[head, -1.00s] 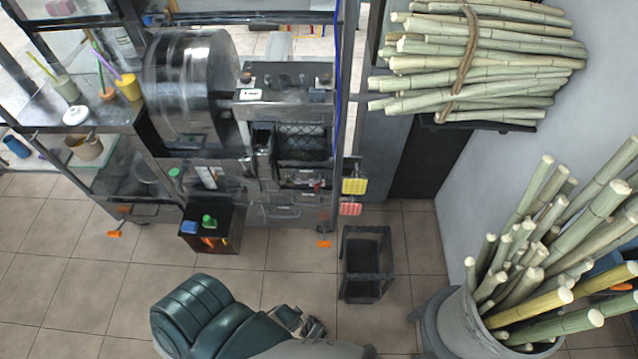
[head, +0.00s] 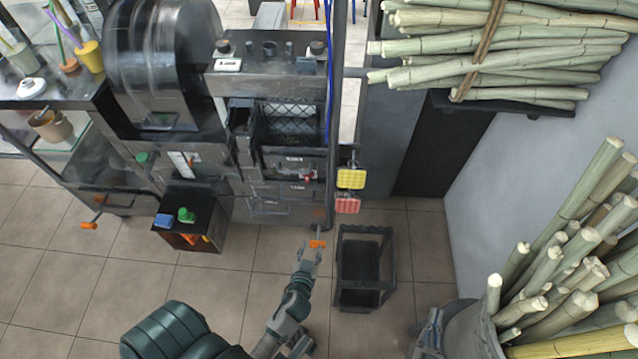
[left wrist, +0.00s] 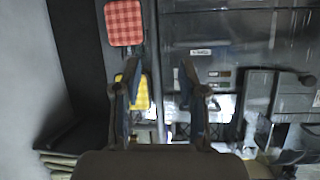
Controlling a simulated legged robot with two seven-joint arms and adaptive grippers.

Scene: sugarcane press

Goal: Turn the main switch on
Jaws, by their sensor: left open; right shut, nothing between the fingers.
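The grey cane press (head: 270,85) stands at the back in the head view. A small red part (head: 308,177) shows on its lower front by pale labels; I cannot tell whether this is the main switch. My left gripper (head: 309,246) is low in front of the press, over the orange caster tab. In the left wrist view its two fingers (left wrist: 158,70) are apart with nothing between them, facing the press front with a white label (left wrist: 201,52). What looks like my right gripper (head: 430,325) is at the bottom, beside the cane bin, away from the press.
Yellow (head: 351,179) and red (head: 347,205) pads hang at the press's right edge. A black open-topped crate (head: 363,235) stands right of my left gripper. Cane stalks fill a bin (head: 465,335) at right.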

